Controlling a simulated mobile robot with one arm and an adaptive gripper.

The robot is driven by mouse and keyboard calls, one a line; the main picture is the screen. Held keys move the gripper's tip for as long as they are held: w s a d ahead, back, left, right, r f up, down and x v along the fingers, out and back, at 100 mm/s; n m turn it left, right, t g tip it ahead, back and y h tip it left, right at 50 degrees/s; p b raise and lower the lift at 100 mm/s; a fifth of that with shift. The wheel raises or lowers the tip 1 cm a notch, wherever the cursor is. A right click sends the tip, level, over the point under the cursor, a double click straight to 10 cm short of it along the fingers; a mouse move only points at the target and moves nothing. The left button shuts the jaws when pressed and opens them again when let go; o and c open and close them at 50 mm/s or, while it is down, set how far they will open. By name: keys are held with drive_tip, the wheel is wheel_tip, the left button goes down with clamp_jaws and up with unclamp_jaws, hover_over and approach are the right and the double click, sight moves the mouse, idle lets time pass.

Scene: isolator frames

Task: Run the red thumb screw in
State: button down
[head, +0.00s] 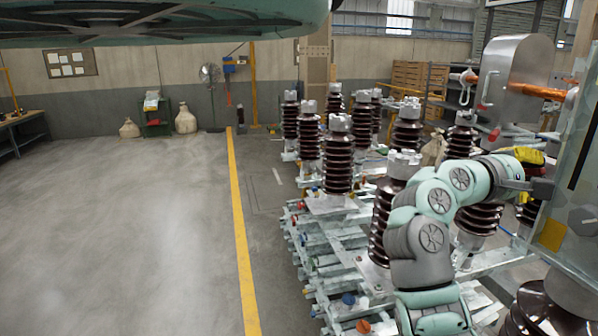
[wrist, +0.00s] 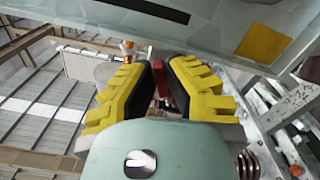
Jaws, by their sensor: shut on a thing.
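In the wrist view, my gripper (wrist: 161,82) has yellow ribbed fingers with black pads. They are closed on a red piece, the red thumb screw (wrist: 159,88), which shows as a narrow strip between the pads. Its far end and thread are hidden. Just beyond the fingertips is the lower edge of a pale grey panel (wrist: 225,28).
The panel bears a yellow square (wrist: 264,43). Several brown ribbed insulators (head: 338,165) stand on pale metal frames (head: 333,240) around and below my arm. A rounded metal housing (head: 517,75) stands behind the gripper. The floor left of the yellow line (head: 240,250) is clear.

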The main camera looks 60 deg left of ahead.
drive_tip(key=m+b, duration=0.2)
drive_tip(key=b, duration=0.2)
drive_tip(key=f+m+b, duration=0.1)
drive_tip(key=m+b, duration=0.2)
drive_tip(key=b, duration=0.1)
drive_tip(key=shift+d+f+m, duration=0.1)
drive_tip(key=shift+f+m, duration=0.05)
drive_tip(key=shift+m, duration=0.15)
drive_tip(key=m+b, duration=0.4)
drive_tip(key=m, duration=0.1)
drive_tip(key=m+b, duration=1)
drive_tip(key=shift+w+a, duration=0.2)
drive_tip(key=shift+a, duration=0.1)
drive_tip(key=shift+m+b, duration=0.3)
drive_tip(key=c, duration=1)
unclamp_jaws()
drive_tip(key=shift+c, duration=0.2)
drive_tip(key=shift+s, duration=0.15)
